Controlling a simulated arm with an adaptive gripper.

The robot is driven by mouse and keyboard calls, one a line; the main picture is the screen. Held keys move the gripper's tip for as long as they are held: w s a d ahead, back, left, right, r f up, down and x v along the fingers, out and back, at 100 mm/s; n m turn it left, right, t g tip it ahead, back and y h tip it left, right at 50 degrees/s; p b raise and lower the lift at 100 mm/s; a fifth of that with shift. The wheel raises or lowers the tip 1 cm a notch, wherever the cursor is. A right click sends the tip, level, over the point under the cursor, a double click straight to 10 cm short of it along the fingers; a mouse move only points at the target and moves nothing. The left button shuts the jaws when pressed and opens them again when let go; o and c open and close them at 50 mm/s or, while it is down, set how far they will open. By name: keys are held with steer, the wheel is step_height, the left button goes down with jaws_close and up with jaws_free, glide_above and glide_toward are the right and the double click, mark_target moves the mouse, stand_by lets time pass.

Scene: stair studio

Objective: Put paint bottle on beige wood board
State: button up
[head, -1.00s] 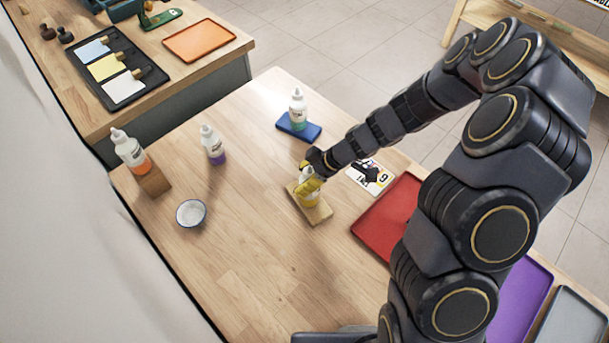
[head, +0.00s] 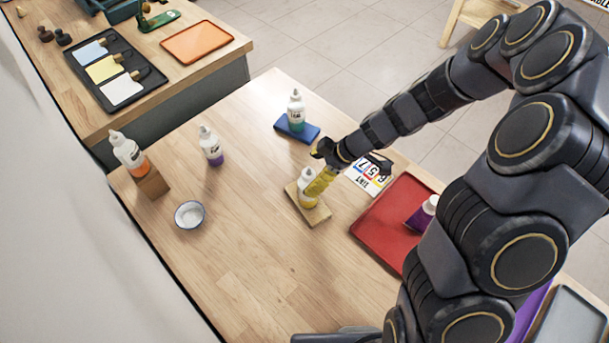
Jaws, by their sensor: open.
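A white paint bottle with yellow paint (head: 305,196) stands upright on the beige wood board (head: 317,217) near the middle of the table. My gripper (head: 348,172) is open just to the right of and above this bottle. A yellow part at its left finger overlaps the bottle in the picture, so I cannot tell whether they touch. The other finger is spread to the right over a printed card, and nothing shows held.
Other bottles are teal (head: 296,108) on a blue board (head: 296,131), purple (head: 211,146), orange (head: 128,151) by a brown block (head: 152,184), and dark purple (head: 422,214) on a red tray (head: 374,232). A small bowl (head: 189,215) stands left. The front table is clear.

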steer(key=w+v, duration=0.1)
steer(key=v, duration=0.7)
steer(key=s+d+r+m+g+h, duration=0.1)
steer(key=s+r+m+h, duration=0.1)
steer(key=s+m, duration=0.3)
steer(key=s+d+r+m+g+h, duration=0.1)
steer(key=s+r+m, duration=0.4)
steer(key=s, duration=0.6)
steer(key=s+d+r+m+h, duration=0.1)
steer(key=s+r+m+h, duration=0.2)
steer(key=s+m, duration=0.3)
steer(key=shift+s+d+r+g+h, duration=0.25)
steer(key=shift+s+r+g+h, duration=0.15)
steer(key=shift+s+r, duration=0.45)
